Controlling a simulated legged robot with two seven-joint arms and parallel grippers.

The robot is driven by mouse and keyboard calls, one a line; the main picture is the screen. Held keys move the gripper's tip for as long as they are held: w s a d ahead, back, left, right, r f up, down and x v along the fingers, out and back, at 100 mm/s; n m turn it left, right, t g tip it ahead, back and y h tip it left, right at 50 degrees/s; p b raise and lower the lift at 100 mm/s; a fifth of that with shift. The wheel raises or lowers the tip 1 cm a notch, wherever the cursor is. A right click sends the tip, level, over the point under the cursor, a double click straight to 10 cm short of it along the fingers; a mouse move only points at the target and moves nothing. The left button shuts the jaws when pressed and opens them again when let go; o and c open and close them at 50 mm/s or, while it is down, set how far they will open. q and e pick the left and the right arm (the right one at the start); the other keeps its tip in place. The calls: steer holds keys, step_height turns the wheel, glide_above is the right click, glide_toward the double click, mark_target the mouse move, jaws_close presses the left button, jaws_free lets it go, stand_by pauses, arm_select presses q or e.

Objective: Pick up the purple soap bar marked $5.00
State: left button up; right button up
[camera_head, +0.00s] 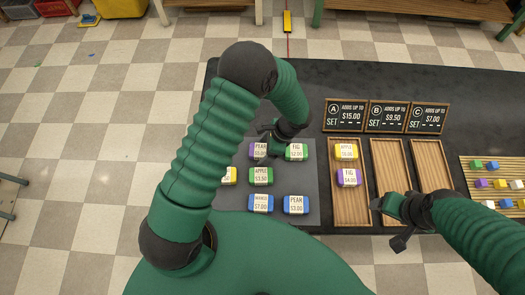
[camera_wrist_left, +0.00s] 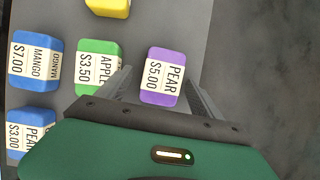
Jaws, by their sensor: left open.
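The purple soap bar (camera_wrist_left: 162,76) has a white label reading PEAR $5.00. It lies on the grey mat and also shows in the head view (camera_head: 259,149), partly covered by my left gripper. My left gripper (camera_wrist_left: 163,82) is open, with one finger on each side of the purple bar; whether the fingers touch it cannot be told. My right gripper (camera_head: 391,222) is over the front of the wooden trays, apart from the soap; its jaw state is unclear.
On the grey mat (camera_head: 232,206) lie a green FIG bar (camera_head: 296,151), a green APPLE bar (camera_head: 261,176), a blue MANGO bar (camera_head: 261,203) and a blue PEAR bar (camera_head: 296,204). A wooden tray (camera_head: 348,211) holds a yellow and a purple FIG bar. Price signs (camera_head: 386,116) stand behind.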

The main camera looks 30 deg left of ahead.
arm_select(q)
steer(key=shift+a, duration=0.6)
steer(key=c, duration=0.7)
steer(key=shift+d, duration=0.35)
steer(key=c, duration=0.8)
